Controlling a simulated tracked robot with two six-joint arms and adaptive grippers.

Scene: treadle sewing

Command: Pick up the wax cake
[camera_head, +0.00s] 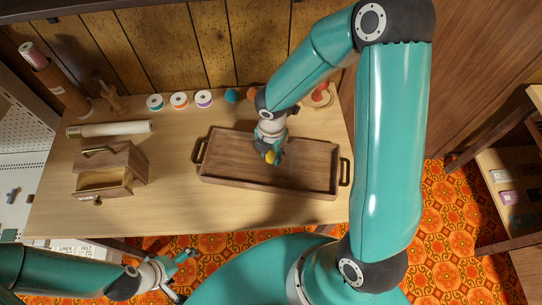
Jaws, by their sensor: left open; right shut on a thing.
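A small yellow piece, which looks like the wax cake (270,157), shows at the fingertips of my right gripper (273,155). That gripper is shut on it, over the middle of the wooden tray (225,170). The fingers hide most of the piece, and I cannot tell whether it touches the tray floor. My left gripper (182,272) is open and empty at the bottom left, in front of the table's near edge and over the patterned floor.
The tray has dark side handles. A small wooden box (122,158) with its drawer (104,182) pulled out stands to the left. The table (170,205) front is clear.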

